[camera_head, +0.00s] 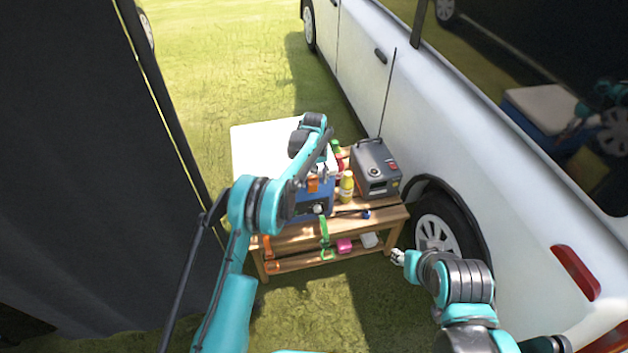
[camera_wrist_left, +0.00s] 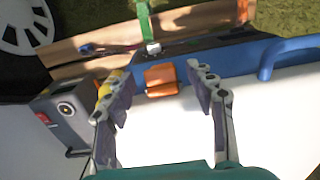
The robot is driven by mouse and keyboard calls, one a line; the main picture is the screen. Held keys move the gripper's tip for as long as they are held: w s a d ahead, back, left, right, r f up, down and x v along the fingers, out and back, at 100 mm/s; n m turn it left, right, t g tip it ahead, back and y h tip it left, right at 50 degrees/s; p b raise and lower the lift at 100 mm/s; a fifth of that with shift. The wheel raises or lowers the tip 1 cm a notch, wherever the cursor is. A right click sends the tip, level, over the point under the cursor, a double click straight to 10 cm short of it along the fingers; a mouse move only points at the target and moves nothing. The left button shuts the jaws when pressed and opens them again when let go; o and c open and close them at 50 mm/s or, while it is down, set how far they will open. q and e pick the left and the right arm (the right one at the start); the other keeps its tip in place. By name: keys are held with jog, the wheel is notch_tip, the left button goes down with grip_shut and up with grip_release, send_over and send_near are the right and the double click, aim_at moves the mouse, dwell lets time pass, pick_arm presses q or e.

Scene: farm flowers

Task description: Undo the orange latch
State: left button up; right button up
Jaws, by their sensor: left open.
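The orange latch (camera_head: 313,185) is on the front of a blue cooler (camera_head: 300,205) with a white lid (camera_head: 258,150). In the left wrist view the latch (camera_wrist_left: 160,80) shows at the lid's edge, against the blue wall. My left gripper (camera_head: 319,172) is over the cooler's front edge, close to the latch. In the wrist view its two fingers (camera_wrist_left: 152,72) are spread, one on each side of the latch, with nothing between them held. Whether the fingers touch the latch cannot be told. My right gripper (camera_head: 397,257) is low beside the table's right end; its jaws are too small to read.
The cooler stands on a wooden table (camera_head: 385,217) with a lower shelf. A yellow bottle (camera_head: 346,188) and a grey radio (camera_head: 375,170) with a tall antenna stand right of it. A green strap (camera_head: 324,230) hangs in front. A white van (camera_head: 440,120) is close on the right.

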pick_arm(q)
grip_shut()
